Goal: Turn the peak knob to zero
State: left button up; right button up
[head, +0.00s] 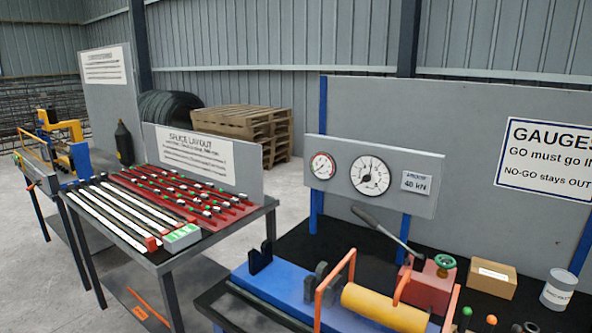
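A grey gauge panel (345,190) stands at the back of the right-hand bench. It bears a large white dial (370,175) with a dark needle and a dark centre, and a smaller dial (322,166) with red on it. I cannot make out which part is the peak knob or read its setting at this size. A red pump block (428,290) with a green knob (445,262) and a grey lever (385,230) stands below the panel. Neither of my grippers is in view.
A blue bed with an orange-framed yellow cylinder (385,308) lies before the panel. A cardboard box (492,279) and a white tub (558,289) stand to the right. The splice table (170,265) is at the left, with open floor between the benches.

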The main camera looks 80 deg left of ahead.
aim_at(366, 179)
jog(key=u, duration=2.15)
jog(key=i+j, duration=0.1)
jog(key=j, duration=0.2)
jog(key=i+j, duration=0.1)
jog(key=j, duration=0.2)
